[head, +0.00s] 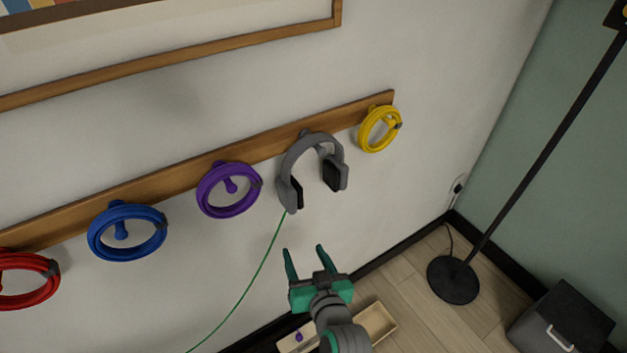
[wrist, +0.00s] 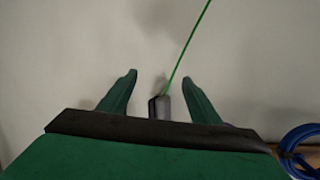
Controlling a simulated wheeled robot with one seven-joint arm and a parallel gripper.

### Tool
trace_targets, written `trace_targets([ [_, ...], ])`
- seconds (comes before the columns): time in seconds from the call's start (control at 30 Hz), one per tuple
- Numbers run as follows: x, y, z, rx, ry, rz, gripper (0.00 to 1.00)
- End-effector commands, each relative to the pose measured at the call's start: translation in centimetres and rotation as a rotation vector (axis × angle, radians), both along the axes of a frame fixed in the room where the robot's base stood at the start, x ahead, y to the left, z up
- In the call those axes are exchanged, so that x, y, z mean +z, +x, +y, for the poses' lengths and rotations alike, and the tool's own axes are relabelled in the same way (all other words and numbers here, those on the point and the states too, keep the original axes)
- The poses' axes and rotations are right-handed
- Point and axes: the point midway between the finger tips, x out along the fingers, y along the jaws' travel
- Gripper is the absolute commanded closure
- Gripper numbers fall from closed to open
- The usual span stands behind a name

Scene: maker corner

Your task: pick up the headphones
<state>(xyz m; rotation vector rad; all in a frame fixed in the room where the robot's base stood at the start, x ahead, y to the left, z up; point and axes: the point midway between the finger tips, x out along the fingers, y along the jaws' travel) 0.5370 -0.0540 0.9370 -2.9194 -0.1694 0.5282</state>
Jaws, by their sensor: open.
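The grey headphones (head: 322,140) hang from a peg on a wooden wall rail, headband up and ear cups down, between a purple coil and a yellow coil. A thin green cable (head: 252,279) runs from the left ear cup down to the left. My gripper (head: 304,250) is open and empty, below the headphones in the head view and apart from them there. In the wrist view, a grey ear cup (wrist: 163,106) and the green cable (wrist: 187,45) show between the open fingers (wrist: 160,76). The rest of the headphones is hidden there by my gripper.
The purple coil (head: 202,201), yellow coil (head: 362,139), blue coil (head: 97,246) and red coil (head: 50,290) hang on the rail (head: 268,146). A shallow wooden tray (head: 385,317) lies below. A floor lamp (head: 453,280) and black box (head: 575,310) stand right.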

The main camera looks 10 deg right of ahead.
Motion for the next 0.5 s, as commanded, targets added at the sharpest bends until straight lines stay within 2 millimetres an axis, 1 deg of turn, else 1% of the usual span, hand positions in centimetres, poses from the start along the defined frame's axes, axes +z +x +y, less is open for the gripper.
trace_targets([
  [0.03,1.7,1.1,-0.4,0.019,-0.007,-0.011,0.42],
  [0.17,5.1,2.9,-0.8,0.083,-0.027,-0.012,0.42],
  [0.2,6.2,3.3,-0.9,0.106,-0.037,-0.013,0.42],
  [0.4,11.6,4.4,-1.6,0.209,-0.103,-0.015,0.42],
  [0.5,13.7,4.5,-1.9,0.250,-0.138,-0.012,0.42],
])
